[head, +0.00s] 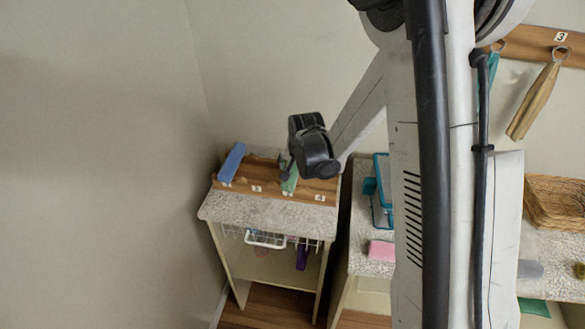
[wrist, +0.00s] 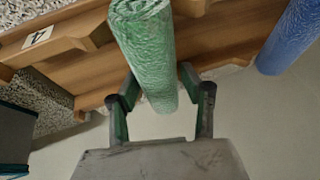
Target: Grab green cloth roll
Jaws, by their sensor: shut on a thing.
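The green cloth roll (wrist: 150,55) stands out in the wrist view, lying lengthwise between the two fingers of my gripper (wrist: 162,100). The fingers are closed in on both its sides. In the head view the green roll (head: 290,183) shows as a small strip on the wooden rack, and my gripper (head: 287,165) is over it. Part of the roll is hidden by my gripper there. In the wrist view the roll is in front of the wooden rack; I cannot tell whether it still touches it.
A blue roll (head: 232,163) lies in the rack to the left; it also shows in the wrist view (wrist: 290,37). The wooden rack (head: 262,190) sits on a speckled cabinet top (head: 250,212). A teal holder (head: 381,190) and a pink block (head: 381,250) are on the counter to the right.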

